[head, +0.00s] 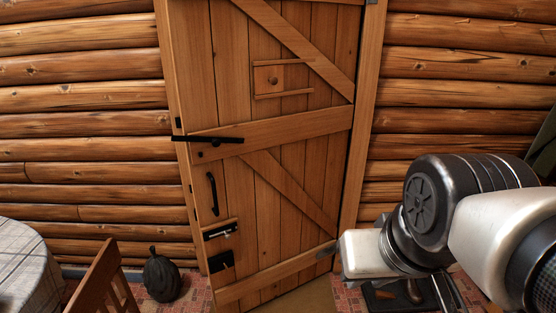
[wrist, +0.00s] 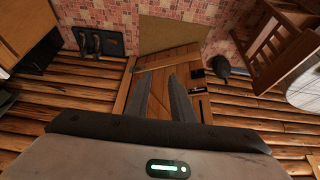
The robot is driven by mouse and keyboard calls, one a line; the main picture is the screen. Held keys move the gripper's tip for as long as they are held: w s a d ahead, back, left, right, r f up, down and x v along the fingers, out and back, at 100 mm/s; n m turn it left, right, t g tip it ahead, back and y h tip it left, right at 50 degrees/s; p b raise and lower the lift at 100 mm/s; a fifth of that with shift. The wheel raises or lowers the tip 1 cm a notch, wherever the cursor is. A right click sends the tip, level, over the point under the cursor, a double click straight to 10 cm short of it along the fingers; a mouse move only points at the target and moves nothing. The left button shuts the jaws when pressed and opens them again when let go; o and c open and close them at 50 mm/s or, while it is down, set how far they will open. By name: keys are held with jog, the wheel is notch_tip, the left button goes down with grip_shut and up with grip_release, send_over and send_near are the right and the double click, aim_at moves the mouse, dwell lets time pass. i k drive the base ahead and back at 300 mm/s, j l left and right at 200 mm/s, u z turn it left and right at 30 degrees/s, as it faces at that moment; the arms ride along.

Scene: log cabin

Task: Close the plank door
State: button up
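The plank door (head: 230,85) fills the middle of the head view, with diagonal braces, a black latch bar (head: 208,139) and a black pull handle (head: 212,193) near its left edge. Its bottom edge slants, with the left side nearer me, so it looks slightly ajar and hinged on the right. In the wrist view the door (wrist: 181,65) appears upside down beyond the fingers. My gripper (wrist: 158,77) has its two grey fingers apart with nothing held between them. In the head view my white hand is by the door's lower right; its fingertips are hidden there. I cannot tell any contact.
A tan mat (head: 305,300) lies on the red tiled floor at the door's foot. A dark round ribbed object (head: 162,276) stands left of the door. A wooden chair (head: 105,280) and a cloth-covered table (head: 25,265) are at the lower left. Boots (wrist: 92,42) stand on a dark tray.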

aim_at(280, 188)
jog(key=i+j+z, duration=0.15)
jog(key=i+j, duration=0.15)
jog(key=i+j+z, duration=0.15)
jog(key=j, duration=0.35)
jog(key=i+j+z, duration=0.15)
jog(key=i+j, duration=0.2)
jog(key=k+l, duration=0.05)
